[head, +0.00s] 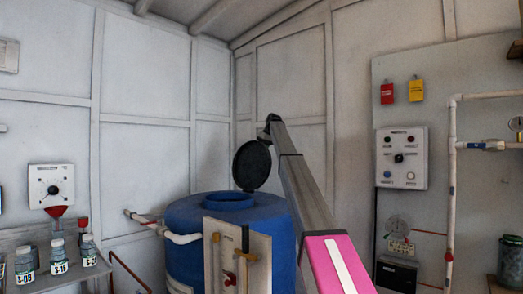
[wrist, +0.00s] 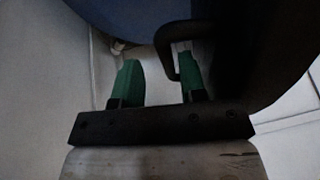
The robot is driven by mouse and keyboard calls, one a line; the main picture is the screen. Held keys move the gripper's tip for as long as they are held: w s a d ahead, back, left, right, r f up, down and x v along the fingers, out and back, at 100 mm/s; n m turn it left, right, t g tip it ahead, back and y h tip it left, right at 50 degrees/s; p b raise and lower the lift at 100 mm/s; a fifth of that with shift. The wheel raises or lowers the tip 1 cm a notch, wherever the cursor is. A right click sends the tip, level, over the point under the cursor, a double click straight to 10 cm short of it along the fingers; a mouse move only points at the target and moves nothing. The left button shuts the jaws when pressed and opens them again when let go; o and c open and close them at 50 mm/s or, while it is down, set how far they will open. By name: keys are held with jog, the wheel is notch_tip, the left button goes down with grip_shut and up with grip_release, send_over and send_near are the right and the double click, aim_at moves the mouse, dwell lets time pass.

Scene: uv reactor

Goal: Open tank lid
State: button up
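The blue tank (head: 183,215) stands in the middle of the head view with its round top opening (head: 229,201) uncovered. The black round lid (head: 252,166) stands raised and steeply tilted above the opening. My arm reaches up to the lid's upper edge, where my gripper is small and hard to make out. In the wrist view my gripper (wrist: 158,82) has its two green fingers apart. A dark curved handle (wrist: 164,55) loops by the right finger, overlapping it in the picture. I cannot tell whether they touch. A large dark curved surface fills the upper right.
A panel with valves (head: 237,258) stands before the tank, and a white pipe (head: 180,238) joins its left side. Bottles (head: 58,258) stand on a shelf at left. A control box (head: 402,158) and white pipes (head: 452,180) are on the right wall.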

jog(key=shift+s+d+f, duration=0.1)
jog(key=shift+s+f, duration=0.2)
jog(key=shift+f, duration=0.35)
jog(key=shift+s+f, duration=0.25)
jog(key=shift+f, duration=0.4)
jog(key=w+a+v, duration=0.1)
jog(key=v, duration=1.2)
jog(key=shift+w+r, duration=0.2)
jog(key=shift+r, duration=0.1)
